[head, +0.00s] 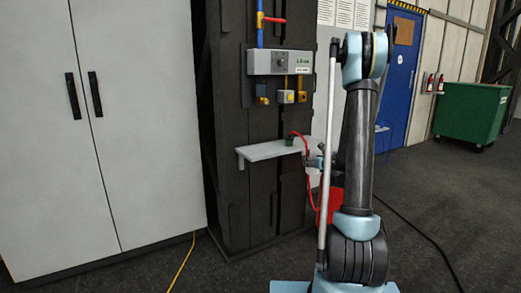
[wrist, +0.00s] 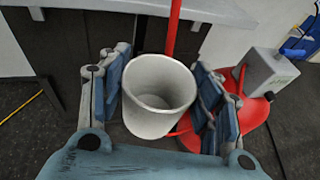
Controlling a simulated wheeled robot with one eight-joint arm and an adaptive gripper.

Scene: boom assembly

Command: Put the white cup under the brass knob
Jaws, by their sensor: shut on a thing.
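The white cup (wrist: 155,110) is between the two fingers of my gripper (wrist: 160,100) in the wrist view. Its open mouth faces the camera and it looks empty. The fingers press on its left and right sides. In the head view my gripper (head: 317,161) is at the right end of the grey shelf, partly behind my arm, and I cannot make out the cup there. Small brass-yellow fittings hang under the wall panel, one at the left (head: 262,92) and one at the right (head: 302,95). I cannot tell which is the brass knob.
The grey shelf (head: 262,152) juts from the dark column below the fittings. A small green item (head: 289,142) and a red hose (head: 306,148) are at its right end. A red round object (wrist: 255,125) with a grey box (wrist: 265,72) stands below right of the cup.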

